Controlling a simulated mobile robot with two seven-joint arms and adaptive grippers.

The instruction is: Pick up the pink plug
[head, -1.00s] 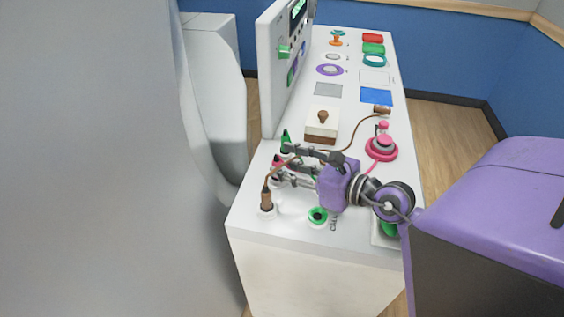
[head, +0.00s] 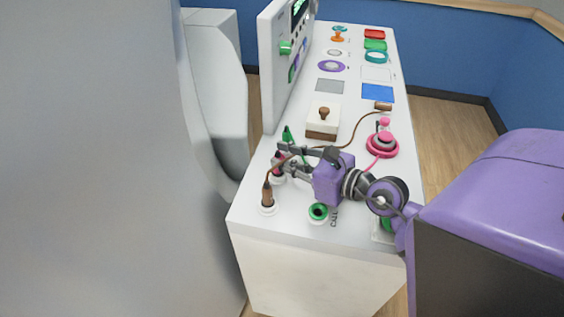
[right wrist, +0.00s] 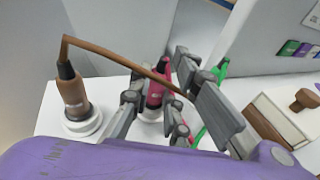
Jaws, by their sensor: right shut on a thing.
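The pink plug (right wrist: 157,90) stands upright in a round white socket on the white table, between a brown plug and a green plug. In the head view the pink plug (head: 277,158) is partly hidden by the fingers. My right gripper (head: 279,160) reaches in from the right and is shut on the pink plug. In the right wrist view the gripper (right wrist: 160,104) has a finger on either side of it. My left gripper is not in view.
The brown plug (head: 267,194) stands close by; its brown cord (right wrist: 120,63) crosses over the gripper fingers. The green plug (head: 287,135) stands just behind. A white panel (head: 284,70) rises at the table's left edge. A white box with a brown knob (head: 323,120) stands farther back.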

